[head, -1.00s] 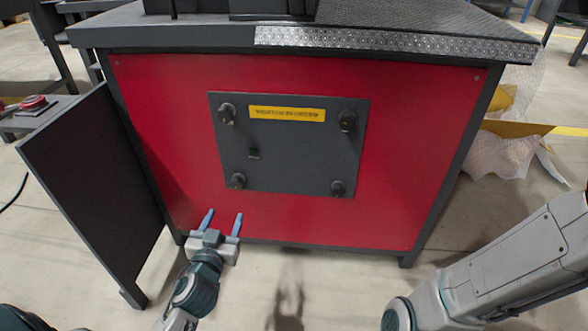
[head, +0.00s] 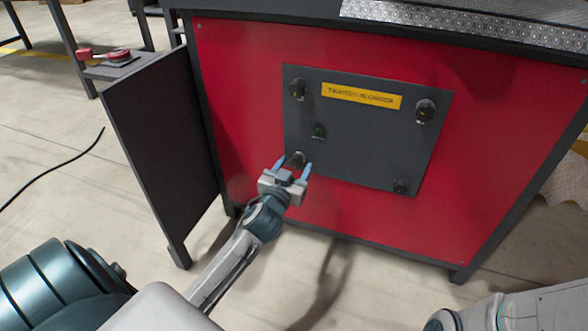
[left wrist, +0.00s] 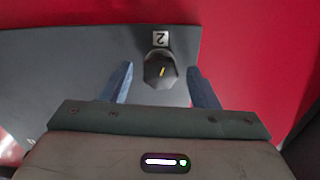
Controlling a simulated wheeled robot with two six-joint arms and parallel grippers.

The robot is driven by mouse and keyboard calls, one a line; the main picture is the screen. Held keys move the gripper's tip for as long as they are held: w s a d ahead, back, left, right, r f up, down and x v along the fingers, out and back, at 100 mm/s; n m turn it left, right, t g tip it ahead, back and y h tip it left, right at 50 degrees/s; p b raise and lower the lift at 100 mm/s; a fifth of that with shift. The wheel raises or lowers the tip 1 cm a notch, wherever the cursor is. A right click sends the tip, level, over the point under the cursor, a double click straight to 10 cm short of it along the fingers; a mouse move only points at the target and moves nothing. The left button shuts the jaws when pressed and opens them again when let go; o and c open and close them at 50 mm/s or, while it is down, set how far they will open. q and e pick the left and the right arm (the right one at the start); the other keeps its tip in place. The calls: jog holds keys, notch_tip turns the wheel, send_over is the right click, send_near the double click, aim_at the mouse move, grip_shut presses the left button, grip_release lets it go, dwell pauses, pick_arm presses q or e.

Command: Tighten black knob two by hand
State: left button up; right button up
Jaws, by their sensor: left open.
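Black knob two (left wrist: 160,70) sits on the dark panel (left wrist: 75,75) below a small label "2" (left wrist: 161,39) in the left wrist view. It has a yellow pointer line. In the head view the knob (head: 297,158) is at the panel's lower left, partly hidden by my gripper. My left gripper (head: 292,169) is open, with its two blue fingers pointing at the panel. In the left wrist view the fingers (left wrist: 160,84) stand either side of the knob, apart from it. I cannot tell how far the tips are from the panel. My right gripper is out of view.
A dark open door (head: 150,150) stands left of the red cabinet front (head: 240,100). The floor in front is clear.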

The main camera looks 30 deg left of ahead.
pick_arm(q)
jog(key=shift+w, duration=0.1)
jog(key=c, duration=1)
